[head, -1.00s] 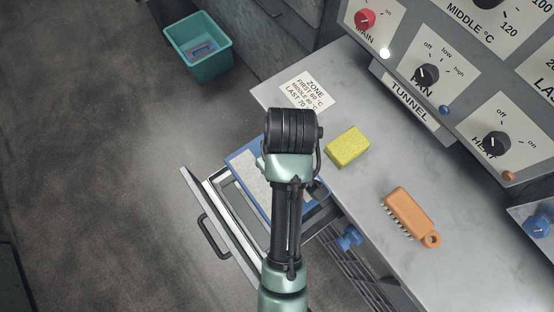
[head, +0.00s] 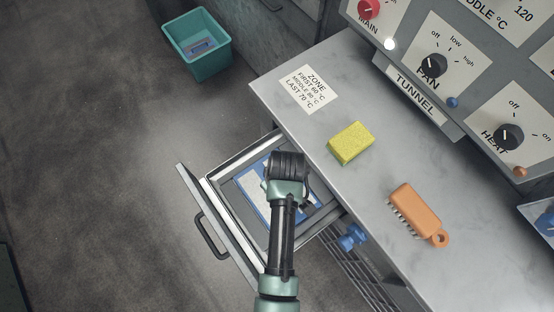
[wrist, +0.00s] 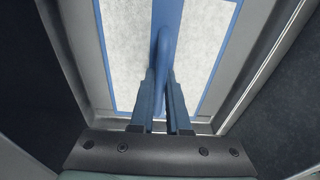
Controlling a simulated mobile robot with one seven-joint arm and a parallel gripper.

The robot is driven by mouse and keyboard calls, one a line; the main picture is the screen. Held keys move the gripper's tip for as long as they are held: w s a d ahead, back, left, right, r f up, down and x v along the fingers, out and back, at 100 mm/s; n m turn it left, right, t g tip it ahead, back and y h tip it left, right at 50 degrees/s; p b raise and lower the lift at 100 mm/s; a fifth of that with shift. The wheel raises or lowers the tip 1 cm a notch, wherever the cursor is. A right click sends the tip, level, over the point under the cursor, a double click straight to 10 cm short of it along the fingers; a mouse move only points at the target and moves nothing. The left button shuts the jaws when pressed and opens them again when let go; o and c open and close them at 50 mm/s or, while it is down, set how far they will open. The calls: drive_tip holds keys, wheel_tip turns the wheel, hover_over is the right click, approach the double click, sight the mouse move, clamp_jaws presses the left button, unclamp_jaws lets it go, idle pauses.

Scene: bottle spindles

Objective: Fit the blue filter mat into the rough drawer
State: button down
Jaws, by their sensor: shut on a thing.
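The blue filter mat has a blue frame, pale speckled panels and a blue middle bar with a raised grip. In the head view the mat (head: 252,188) lies within the outline of the open drawer (head: 243,150), partly hidden by my arm. In the wrist view the mat (wrist: 121,62) fills the space between grey drawer walls, with narrow gaps at its sides. My gripper (wrist: 161,92) is shut on the mat's blue grip. In the head view my arm hides the fingers. I cannot tell whether the mat rests on the drawer floor.
The drawer's front has a dark handle (head: 209,238). A grey worktop (head: 330,185) beside it carries a yellow sponge (head: 350,144), an orange brush (head: 417,213) and a label (head: 308,89). A teal bin (head: 199,45) stands on the floor.

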drive_tip(key=c, duration=0.9)
unclamp_jaws()
drive_tip(key=shift+f, duration=0.1)
